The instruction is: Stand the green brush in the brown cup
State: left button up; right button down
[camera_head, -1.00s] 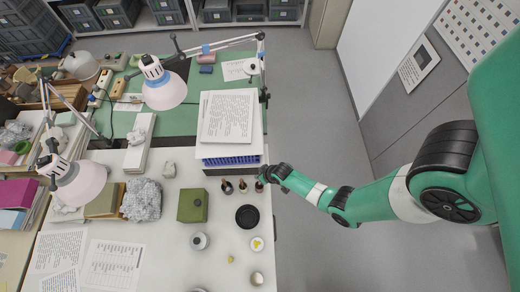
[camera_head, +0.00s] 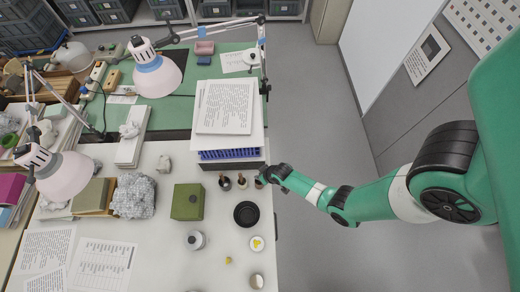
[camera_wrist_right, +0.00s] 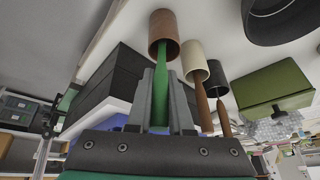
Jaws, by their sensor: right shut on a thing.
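The brown cup (camera_wrist_right: 163,27) stands on the white table and appears inverted in the right wrist view. The green brush (camera_wrist_right: 167,62) shows as a green handle between the cup's mouth and my right gripper (camera_wrist_right: 162,78). Its far end is hidden at the cup's mouth and appears to be inside it. The right gripper is shut on the handle, just above the cup. In the head view my right gripper (camera_head: 266,176) is at the table's right edge, partly covering the brown cup (camera_head: 259,183). My left gripper is not in view.
A cream cup (camera_wrist_right: 193,56) and a black cup (camera_wrist_right: 216,83), each with a brown-handled brush, stand close beside the brown cup. A paper stack (camera_head: 224,106) stands behind them. A black bowl (camera_head: 246,214) and green box (camera_head: 187,202) are nearby. Free floor lies right.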

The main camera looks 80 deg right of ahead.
jog(key=c, duration=0.7)
grip_release()
jog(key=shift+c, duration=0.2)
jog(key=shift+r, duration=0.1)
jog(key=shift+s+a+r+p, duration=0.1)
jog(key=shift+s+r+p, duration=0.05)
jog(key=shift+r+p, duration=0.2)
jog(key=p+v, duration=0.4)
jog(key=v, duration=0.6)
jog(key=shift+s+r, duration=0.2)
jog(key=shift+r, duration=0.1)
